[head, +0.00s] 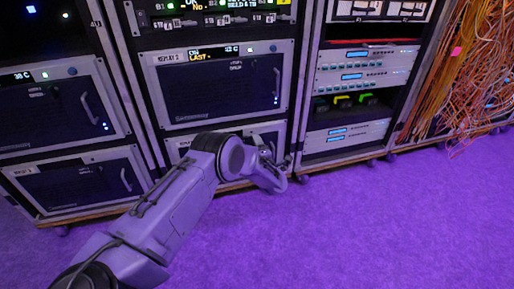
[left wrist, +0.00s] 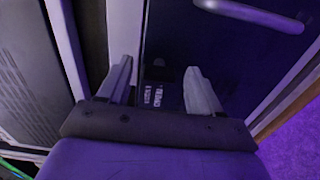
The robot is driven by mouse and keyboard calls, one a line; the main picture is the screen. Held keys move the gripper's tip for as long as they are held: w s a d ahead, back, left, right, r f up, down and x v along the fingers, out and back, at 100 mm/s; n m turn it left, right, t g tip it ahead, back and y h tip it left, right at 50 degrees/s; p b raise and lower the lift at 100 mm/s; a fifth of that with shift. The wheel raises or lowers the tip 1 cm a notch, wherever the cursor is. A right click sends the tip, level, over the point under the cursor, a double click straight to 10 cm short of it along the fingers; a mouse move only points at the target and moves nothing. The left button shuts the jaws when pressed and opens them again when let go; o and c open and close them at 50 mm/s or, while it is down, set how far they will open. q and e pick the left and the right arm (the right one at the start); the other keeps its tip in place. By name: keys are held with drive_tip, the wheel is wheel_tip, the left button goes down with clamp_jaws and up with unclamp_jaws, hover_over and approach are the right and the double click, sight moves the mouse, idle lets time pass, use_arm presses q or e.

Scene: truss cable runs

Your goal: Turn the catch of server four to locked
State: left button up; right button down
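My left arm reaches across the head view to the lower server (head: 180,146) of the middle rack and covers most of its front. My left gripper (head: 272,172) is at the right part of that server, low near the floor. In the left wrist view the two fingers of the gripper (left wrist: 160,88) stand apart with nothing held between them. Beyond them is a dark server front (left wrist: 225,55) with a pale curved handle (left wrist: 250,13). A small dark knob-like shape (left wrist: 158,72) and pale labels (left wrist: 155,96) show between the fingers. I cannot tell the catch's position or read this server's number. My right gripper is not in view.
Another server (head: 220,85) with a lit display sits above. A left rack (head: 75,185) and a right rack with pale units (head: 365,70) stand alongside. Orange cables (head: 465,75) hang at the far right. The purple floor (head: 370,230) in front is clear.

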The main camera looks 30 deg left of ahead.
use_arm(q)
drive_tip(key=p+v, duration=0.4)
drive_tip(key=v, duration=0.6)
drive_tip(key=shift+s+d, duration=0.15)
drive_tip(key=shift+d, duration=0.05)
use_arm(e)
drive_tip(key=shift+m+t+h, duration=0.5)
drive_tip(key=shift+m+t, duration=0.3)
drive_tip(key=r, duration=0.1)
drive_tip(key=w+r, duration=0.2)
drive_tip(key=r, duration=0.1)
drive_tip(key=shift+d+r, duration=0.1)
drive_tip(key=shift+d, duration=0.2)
